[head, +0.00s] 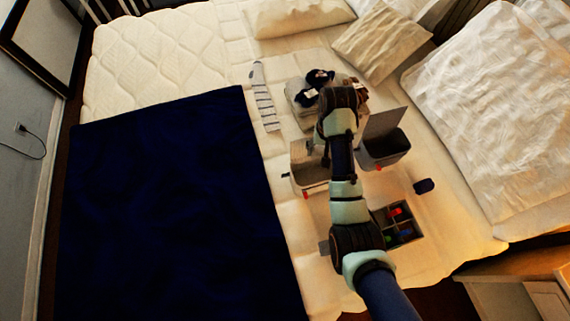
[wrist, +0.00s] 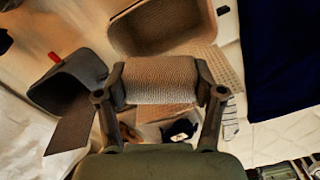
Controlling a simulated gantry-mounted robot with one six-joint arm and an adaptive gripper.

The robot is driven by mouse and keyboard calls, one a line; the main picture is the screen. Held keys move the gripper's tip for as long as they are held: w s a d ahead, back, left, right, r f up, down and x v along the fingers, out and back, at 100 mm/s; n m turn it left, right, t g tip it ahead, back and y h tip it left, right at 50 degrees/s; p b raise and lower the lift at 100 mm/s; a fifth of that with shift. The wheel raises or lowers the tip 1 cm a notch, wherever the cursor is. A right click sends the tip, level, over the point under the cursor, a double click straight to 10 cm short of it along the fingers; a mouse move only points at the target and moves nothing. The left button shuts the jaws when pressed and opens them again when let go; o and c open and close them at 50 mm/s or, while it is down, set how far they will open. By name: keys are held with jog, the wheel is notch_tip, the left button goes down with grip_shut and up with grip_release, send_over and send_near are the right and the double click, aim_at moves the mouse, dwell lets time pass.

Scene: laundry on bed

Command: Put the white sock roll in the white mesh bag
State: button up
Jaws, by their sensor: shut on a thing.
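The white sock roll (wrist: 160,80), a ribbed, pale cylinder, is gripped between the two fingers of my gripper (wrist: 161,84) in the wrist view. The white mesh bag (wrist: 205,50) is an open, box-shaped container just above the roll in that view. The roll appears beside its near rim, overlapping it slightly; the height between them is unclear. In the head view, the bag (head: 298,156) stands left of my arm, partly covered by it. My gripper (head: 325,150) is mostly hidden there, close to the bag's far right side, and the roll cannot be made out.
A grey bin (wrist: 75,68) with a raised lid stands beside the bag; it also shows in the head view (head: 398,143). A divided box (head: 410,235) holds small coloured items. A dark roll (head: 425,186) and a striped sock (head: 264,98) lie on the bed. Folded laundry (head: 293,97) lies beyond.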

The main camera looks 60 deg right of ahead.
aim_at(313, 180)
jog(key=shift+w+a, duration=0.2)
jog(key=shift+f, duration=0.1)
notch_tip(313, 180, down, 20)
jog(key=b, duration=0.8)
jog(key=shift+d, duration=0.1)
jog(key=o, duration=0.9)
